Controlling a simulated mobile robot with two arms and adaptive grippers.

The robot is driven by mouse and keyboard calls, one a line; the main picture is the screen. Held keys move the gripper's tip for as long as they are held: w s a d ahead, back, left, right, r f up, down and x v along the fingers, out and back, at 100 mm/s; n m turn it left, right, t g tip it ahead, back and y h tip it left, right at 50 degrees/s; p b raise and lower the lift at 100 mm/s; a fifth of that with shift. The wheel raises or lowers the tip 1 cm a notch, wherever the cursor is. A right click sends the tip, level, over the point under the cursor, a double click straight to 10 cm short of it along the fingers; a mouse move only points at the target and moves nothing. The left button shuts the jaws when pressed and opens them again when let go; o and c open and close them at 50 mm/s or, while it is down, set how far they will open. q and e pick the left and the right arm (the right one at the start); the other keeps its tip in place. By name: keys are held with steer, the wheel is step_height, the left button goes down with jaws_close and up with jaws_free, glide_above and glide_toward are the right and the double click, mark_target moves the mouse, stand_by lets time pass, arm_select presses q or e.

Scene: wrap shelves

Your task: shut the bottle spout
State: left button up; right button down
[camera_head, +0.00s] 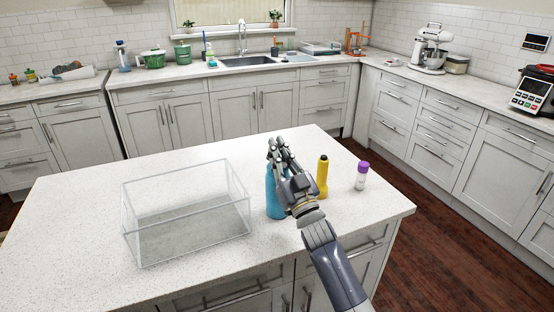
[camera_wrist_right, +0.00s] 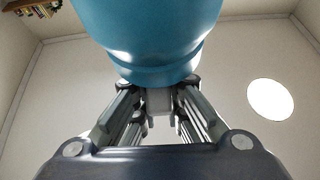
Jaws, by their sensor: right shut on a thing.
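The blue bottle (camera_head: 272,196) stands upright on the island counter, just right of the clear box. My right gripper (camera_head: 279,150) is at the bottle's upper part, shut on it, with its fingers and hand covering the top. In the right wrist view the bottle (camera_wrist_right: 150,35) fills the upper middle, and the fingers of my right gripper (camera_wrist_right: 158,92) reach toward it. The spout is hidden, so I cannot tell whether it is open or shut. My left gripper is not in view.
A clear open box (camera_head: 190,247) stands left of the bottle on the island counter (camera_head: 75,240). A yellow bottle (camera_head: 322,177) and a white bottle with a purple cap (camera_head: 361,177) stand close on the right. The counter's front left is free.

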stand_by(0.3)
steer(key=c, duration=1.6)
jaws_free()
steer(key=shift+o, duration=0.2)
steer(key=shift+s, duration=0.1)
steer(key=v, duration=1.2)
steer(key=shift+f, duration=0.1)
